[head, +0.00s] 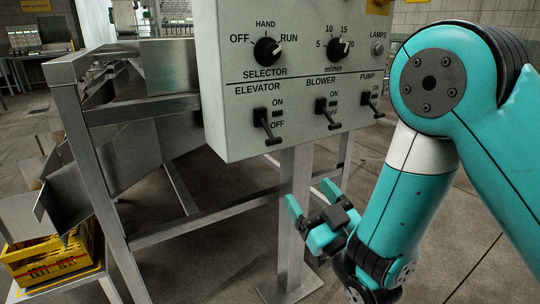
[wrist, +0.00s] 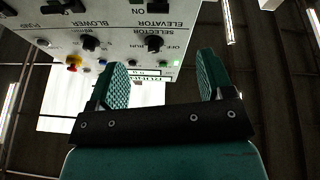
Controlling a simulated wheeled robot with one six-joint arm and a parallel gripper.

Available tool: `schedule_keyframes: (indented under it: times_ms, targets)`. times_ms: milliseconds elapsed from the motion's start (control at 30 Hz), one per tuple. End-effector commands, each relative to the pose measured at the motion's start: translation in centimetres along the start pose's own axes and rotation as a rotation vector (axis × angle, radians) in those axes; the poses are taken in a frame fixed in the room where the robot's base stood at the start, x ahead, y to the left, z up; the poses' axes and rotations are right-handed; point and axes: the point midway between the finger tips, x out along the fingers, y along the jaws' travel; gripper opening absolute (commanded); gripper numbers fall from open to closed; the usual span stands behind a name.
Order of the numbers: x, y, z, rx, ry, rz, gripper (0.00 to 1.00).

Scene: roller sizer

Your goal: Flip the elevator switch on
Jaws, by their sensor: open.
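The elevator switch (head: 266,126) is a black lever on the grey control panel (head: 226,108), at the left of a row of three. Its handle slants down toward OFF. In the wrist view, which shows the panel upside down, the elevator switch (wrist: 158,13) is at the top edge, partly cut off. My gripper (head: 311,198) is below and to the right of the elevator switch in the head view, apart from the panel. Its teal fingers are spread with nothing between them, as the wrist view also shows.
The blower switch (head: 327,112) and pump switch (head: 372,103) sit to the right, handles down. The selector knob (head: 267,50) and speed knob (head: 338,48) are above. A metal post (head: 294,220) supports the panel. A yellow crate (head: 50,262) stands at lower left.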

Motion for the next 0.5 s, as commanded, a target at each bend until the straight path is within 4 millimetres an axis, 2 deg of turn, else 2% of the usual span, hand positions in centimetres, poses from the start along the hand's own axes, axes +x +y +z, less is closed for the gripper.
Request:
schedule_keyframes:
  times_ms: [367, 500]
  targets:
    - [2.9, 0.1, -0.9, -0.001, 0.005, 0.0, 0.74]
    - [4.5, 0.2, -0.9, 0.0, 0.006, 0.001, 0.74]
